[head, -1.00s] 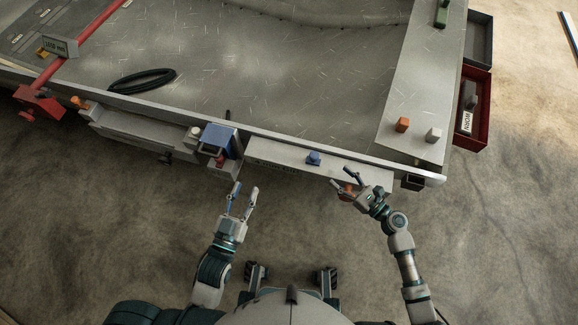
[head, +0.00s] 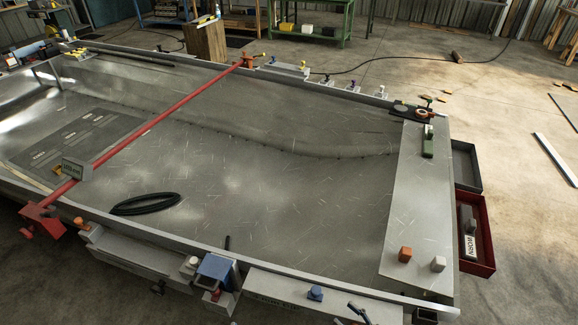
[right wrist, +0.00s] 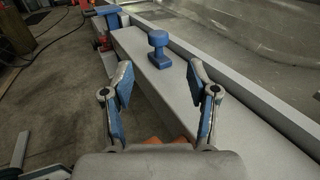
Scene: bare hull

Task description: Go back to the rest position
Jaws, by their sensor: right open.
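My right gripper shows at the bottom edge of the head view (head: 358,314), mostly cut off. In the right wrist view my right gripper (right wrist: 162,95) is open, with nothing between its two blue-padded fingers. A blue knob-shaped piece (right wrist: 159,48) stands on the grey ledge beyond the fingers, apart from them; it also shows in the head view (head: 315,293). An orange thing shows low behind the gripper's palm and is mostly hidden. My left gripper is not clearly visible; only a small dark tip shows at the bottom edge of the head view.
The large grey hull panel (head: 270,200) fills the middle. A red bin (head: 482,245) hangs beside the right edge.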

